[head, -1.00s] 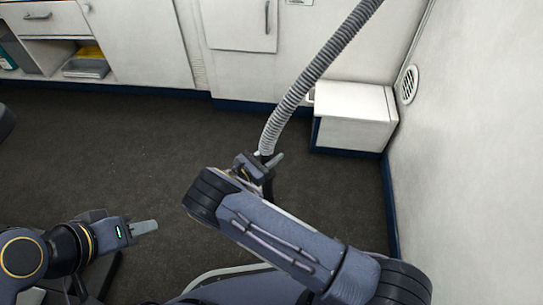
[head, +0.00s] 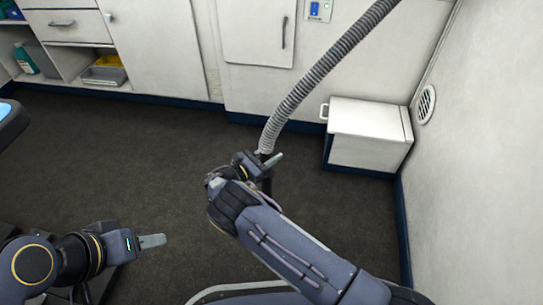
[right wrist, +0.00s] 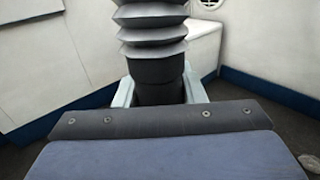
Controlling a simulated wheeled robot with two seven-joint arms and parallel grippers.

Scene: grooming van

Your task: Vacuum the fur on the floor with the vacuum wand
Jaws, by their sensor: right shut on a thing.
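The vacuum wand's grey ribbed hose (head: 318,83) comes down from the top of the head view to my right gripper (head: 268,161). In the right wrist view, my right gripper (right wrist: 158,92) has a pale finger on each side of the wand's black cuff (right wrist: 157,72) and is shut on it. The wand's lower end is mostly hidden behind my right arm. A pale tuft, perhaps fur (right wrist: 311,163), shows on the floor at the right wrist view's edge. My left gripper (head: 152,241) is low at left, holding nothing visible; its jaw gap is not clear.
Dark floor (head: 150,165) lies open between my arms and the cabinets (head: 150,50). A white box unit (head: 366,134) stands against the right wall, beyond my right gripper. A blue-topped thing (head: 10,120) shows at the left edge.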

